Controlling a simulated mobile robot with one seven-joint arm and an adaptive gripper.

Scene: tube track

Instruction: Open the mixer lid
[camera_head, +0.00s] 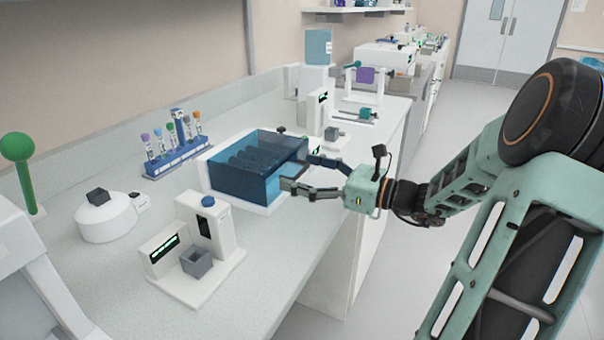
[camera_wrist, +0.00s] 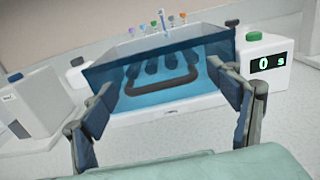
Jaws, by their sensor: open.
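The mixer is a white base with a clear blue box-shaped lid (camera_head: 243,172) on the counter, and the lid looks closed. In the wrist view the lid (camera_wrist: 208,92) is ahead, with a dark U-shaped handle (camera_wrist: 165,93) across its near face. Dark rounded shapes show through the blue. My gripper (camera_head: 292,172) is open at the mixer's right side, fingers pointing at the lid. In the wrist view its fingers stand left and right of the handle. Whether a fingertip touches the lid I cannot tell.
A blue rack (camera_head: 178,153) of capped tubes stands behind the mixer. A white device with a grey cup (camera_head: 196,262) stands in front, and a round white device (camera_head: 106,218) is at left. In the wrist view a display unit (camera_wrist: 266,63) reads 0 s.

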